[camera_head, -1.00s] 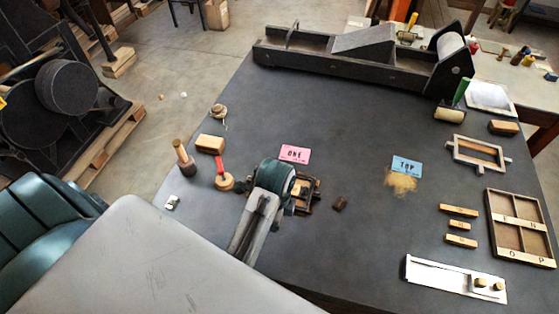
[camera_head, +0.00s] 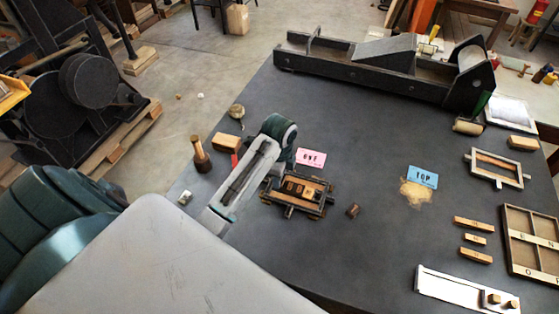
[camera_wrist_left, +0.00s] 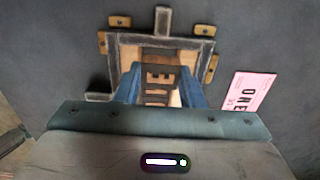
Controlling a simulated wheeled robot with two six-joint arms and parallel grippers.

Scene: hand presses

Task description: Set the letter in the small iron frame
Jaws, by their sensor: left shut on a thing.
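The small iron frame (camera_head: 272,197) lies on the dark table in the head view, with dark and pale blocks inside it. It also shows below my left gripper in the wrist view (camera_wrist_left: 122,52), with wooden pieces around its outside. My left gripper (camera_wrist_left: 160,88) is shut on a small block, seemingly the letter (camera_wrist_left: 158,76), between its blue fingers. The block's face is not readable. The gripper is over the frame; I cannot tell whether the block touches it. In the head view, my wrist hides the fingers. My right gripper is not in view.
A pink ONE card (camera_head: 311,157) lies just behind the frame, and a small dark block (camera_head: 353,210) to its right. A blue TOP card (camera_head: 423,177), a larger frame (camera_head: 472,167) and a letter tray (camera_head: 507,239) are further right. The black press (camera_head: 350,70) stands behind.

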